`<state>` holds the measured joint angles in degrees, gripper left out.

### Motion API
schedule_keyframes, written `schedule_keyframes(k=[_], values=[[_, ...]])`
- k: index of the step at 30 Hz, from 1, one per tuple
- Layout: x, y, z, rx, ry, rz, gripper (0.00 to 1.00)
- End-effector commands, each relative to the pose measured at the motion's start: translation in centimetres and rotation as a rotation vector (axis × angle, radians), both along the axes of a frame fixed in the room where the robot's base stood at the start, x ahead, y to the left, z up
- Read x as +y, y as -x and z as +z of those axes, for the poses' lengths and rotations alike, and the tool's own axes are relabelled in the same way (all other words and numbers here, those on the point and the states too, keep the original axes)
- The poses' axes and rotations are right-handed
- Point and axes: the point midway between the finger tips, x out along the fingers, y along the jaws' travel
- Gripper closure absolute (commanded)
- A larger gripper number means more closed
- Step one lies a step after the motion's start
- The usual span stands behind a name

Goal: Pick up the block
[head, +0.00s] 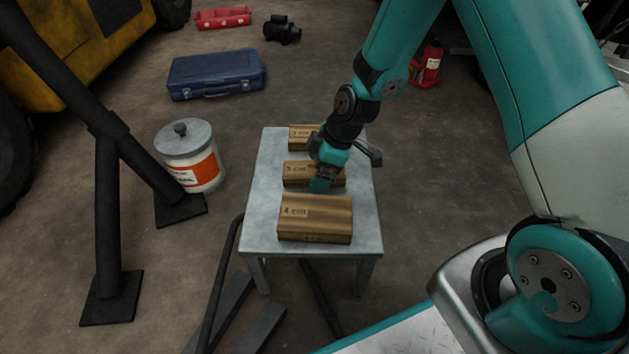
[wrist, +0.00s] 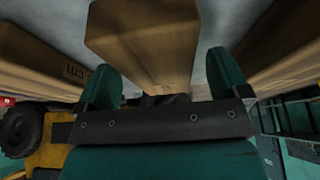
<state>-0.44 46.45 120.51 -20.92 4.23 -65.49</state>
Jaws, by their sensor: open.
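Three wooden blocks lie in a row on a small grey metal table (head: 262,225). The front block (head: 315,218) is marked "4 cm". The middle block (head: 296,173) is partly hidden by my gripper (head: 321,184), and the back block (head: 301,136) is partly hidden by my arm. My gripper is open and low at the middle block. In the wrist view, my gripper's teal fingers (wrist: 165,76) stand apart with one block (wrist: 145,38) between or just beyond them. I cannot tell whether they touch it. Other blocks show at the left (wrist: 40,62) and right (wrist: 278,45) there.
A white bucket with an orange label (head: 203,172) stands left of the table, beside a black tubular frame (head: 108,190). A blue toolbox (head: 216,74), red tray (head: 223,18) and red jack (head: 428,66) are farther back. The table's front left corner is clear.

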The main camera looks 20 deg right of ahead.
Motion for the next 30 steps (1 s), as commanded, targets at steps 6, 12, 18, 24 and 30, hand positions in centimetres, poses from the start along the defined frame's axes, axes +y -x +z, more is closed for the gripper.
schedule_keyframes(k=[6, 12, 18, 24, 30], values=[[0.2, -0.1, -0.3, -0.001, 0.0, -0.001, 0.06], [0.2, -0.1, -0.3, -0.001, -0.001, -0.001, 0.43], [0.2, -0.1, -0.3, -0.001, -0.001, -0.001, 0.63], [0.2, -0.1, 0.0, -0.002, 0.0, -0.001, 0.63], [0.2, -0.2, 2.1, -0.004, -0.001, -0.002, 0.63]])
